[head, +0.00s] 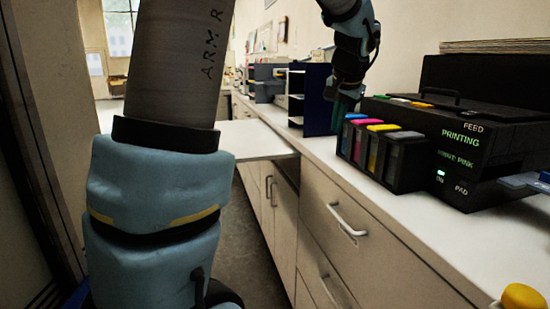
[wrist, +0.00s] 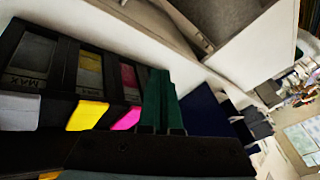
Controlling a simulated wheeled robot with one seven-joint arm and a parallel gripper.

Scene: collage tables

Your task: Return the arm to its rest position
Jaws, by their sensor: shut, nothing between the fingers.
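My gripper (head: 345,106) is at the top centre right of the head view, pointing down just left of the printer's ink tanks. Its green fingers also show in the wrist view (wrist: 162,100), close together with nothing between them. The ink tanks (head: 384,158) have blue, magenta, yellow and grey caps and stand at the front left of the black printer (head: 485,140). In the wrist view the fingers overlap the edge of the ink tanks (wrist: 92,65); I cannot tell whether they touch. My blue and grey arm fills the left of the head view.
The white counter (head: 395,205) runs back along the right wall, with drawers (head: 335,210) below. A dark blue shelf unit (head: 312,98) stands behind my gripper. A white board or leaf (head: 245,140) juts out at left. A yellow knob (head: 522,296) is at bottom right.

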